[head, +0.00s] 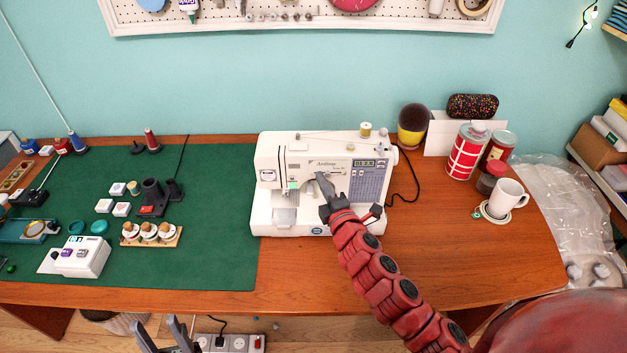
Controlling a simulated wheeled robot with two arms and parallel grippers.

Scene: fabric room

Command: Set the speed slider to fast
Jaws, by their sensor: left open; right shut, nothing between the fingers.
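A white sewing machine (276,150) stands upright on the wooden table, with a small display and printed panel on its front. My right gripper (322,178) is shut and empty, its fingertips at the middle of the machine's front panel. I cannot tell whether they touch it. The speed slider is too small to make out or is hidden behind my fingers, so its setting cannot be told. My red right arm covers the machine's lower right part. My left gripper (178,325) is open and empty, low in front of the table's front edge.
A green cutting mat (215,265) covers the table's left side, with spools, small boxes and a white device (85,258) on it. Red-and-white cans (466,155) and a white mug (506,196) stand at the right. Bare wood lies between machine and mug. A power strip (230,343) is below.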

